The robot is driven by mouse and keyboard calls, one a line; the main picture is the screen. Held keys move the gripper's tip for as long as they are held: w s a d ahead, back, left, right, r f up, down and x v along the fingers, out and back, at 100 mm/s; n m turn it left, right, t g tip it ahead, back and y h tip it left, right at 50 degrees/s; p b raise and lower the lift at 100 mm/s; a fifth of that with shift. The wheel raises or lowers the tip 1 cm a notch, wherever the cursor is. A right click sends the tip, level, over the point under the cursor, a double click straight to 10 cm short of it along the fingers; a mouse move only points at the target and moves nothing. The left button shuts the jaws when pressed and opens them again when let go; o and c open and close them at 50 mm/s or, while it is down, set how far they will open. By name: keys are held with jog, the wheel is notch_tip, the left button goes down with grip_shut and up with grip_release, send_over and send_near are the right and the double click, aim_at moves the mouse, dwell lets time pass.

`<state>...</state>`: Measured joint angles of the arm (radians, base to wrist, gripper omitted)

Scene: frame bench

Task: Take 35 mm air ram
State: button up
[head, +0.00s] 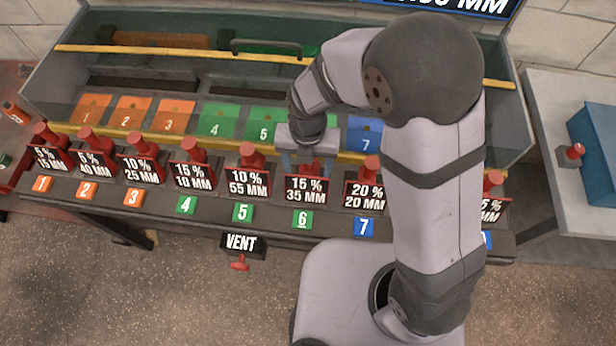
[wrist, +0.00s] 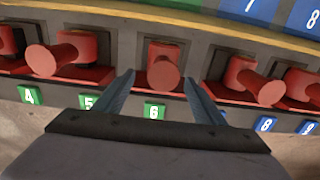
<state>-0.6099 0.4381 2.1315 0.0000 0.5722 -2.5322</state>
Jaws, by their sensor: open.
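A sign reading 15 % 35 MM (head: 305,189) stands at station 6, above the green 6 tag (head: 302,220). The red handle behind this sign is mostly covered by my gripper in the head view; in the wrist view the red handle (wrist: 163,66) shows upright above the green 6 tag (wrist: 154,111). My gripper (head: 307,167) is over station 6, pointing down. In the wrist view my gripper (wrist: 160,77) is open, with one blue-grey finger on each side of the handle. Gaps show between the fingers and the handle, so nothing looks held.
Neighbouring red handles at station 5 (head: 251,156) and station 7 (head: 372,168) stand close on either side. A yellow rail (head: 220,147) runs behind the row. A VENT sign (head: 241,244) with a red knob hangs below the front edge. My arm hides part of the right side.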

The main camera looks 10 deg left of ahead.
aim_at(308, 174)
jog(key=shift+f, duration=0.1)
jog(key=shift+f+p, duration=0.8)
jog(key=shift+f, duration=1.7)
jog(key=shift+w, duration=0.1)
grip_shut()
jog(key=shift+r, duration=0.1)
jog(key=shift+r+b, duration=0.7)
jog(key=shift+r, duration=4.3)
